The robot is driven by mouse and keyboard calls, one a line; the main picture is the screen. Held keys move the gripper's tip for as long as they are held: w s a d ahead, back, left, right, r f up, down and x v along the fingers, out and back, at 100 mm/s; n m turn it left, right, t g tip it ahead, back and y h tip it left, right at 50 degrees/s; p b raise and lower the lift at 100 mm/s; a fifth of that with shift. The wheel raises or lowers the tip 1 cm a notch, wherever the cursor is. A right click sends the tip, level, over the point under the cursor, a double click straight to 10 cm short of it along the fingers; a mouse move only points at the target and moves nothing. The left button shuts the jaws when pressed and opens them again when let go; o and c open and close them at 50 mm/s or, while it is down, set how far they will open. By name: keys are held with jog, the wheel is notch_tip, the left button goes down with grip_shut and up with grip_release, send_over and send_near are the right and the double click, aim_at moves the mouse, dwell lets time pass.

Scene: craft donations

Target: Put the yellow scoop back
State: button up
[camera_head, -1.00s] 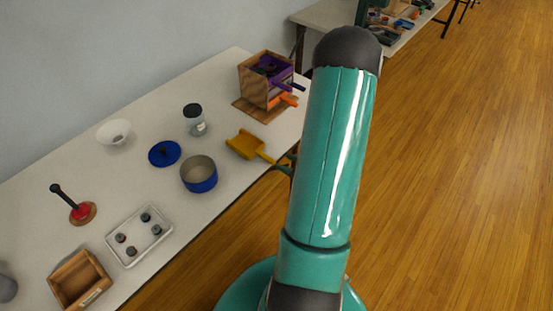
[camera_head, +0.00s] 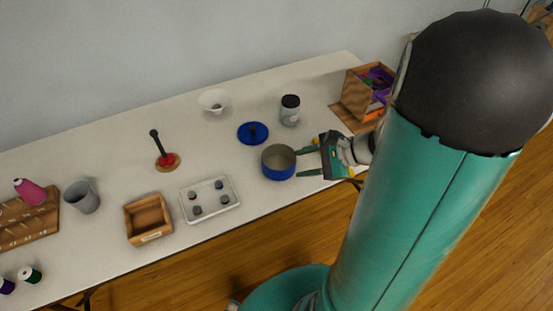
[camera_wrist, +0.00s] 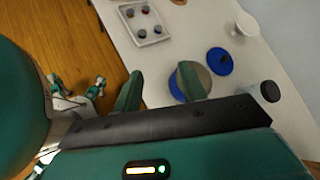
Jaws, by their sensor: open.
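My gripper (camera_head: 308,161) is open, its two green fingers pointing left toward the blue pot (camera_head: 278,163). Nothing shows between the fingers. In the wrist view my gripper (camera_wrist: 160,80) also looks empty, with the pot (camera_wrist: 177,88) partly behind the right finger. I cannot make out the yellow scoop in either current view; the spot right of the pot, where it lay a second ago, is covered by my gripper and wrist. The wooden holder (camera_head: 354,97) with purple items (camera_head: 380,78) stands at the table's far right end, partly hidden by my arm.
A blue lid (camera_head: 253,133), a dark-capped jar (camera_head: 290,110) and a white bowl (camera_head: 214,101) stand behind the pot. A tray of small pots (camera_head: 210,199), a wooden box (camera_head: 147,219) and a red-based stand (camera_head: 165,158) are left. The back table strip is mostly clear.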

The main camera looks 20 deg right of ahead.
jog(key=s+a+r+n+h, duration=0.4)
jog(key=a+r+n, duration=0.2)
jog(key=n, duration=0.3)
jog(key=s+a+r+n+g+h, duration=0.1)
jog(key=s+a+r+n+h, duration=0.2)
jog(key=a+r+n, duration=0.3)
notch_tip(320, 180, up, 3)
jog(key=n+h, duration=0.1)
jog(key=n, duration=0.3)
jog(key=shift+s+r+n+h, duration=0.15)
jog(key=shift+s+n+h, duration=0.15)
jog(key=shift+s, duration=0.1)
jog(key=shift+c, duration=0.5)
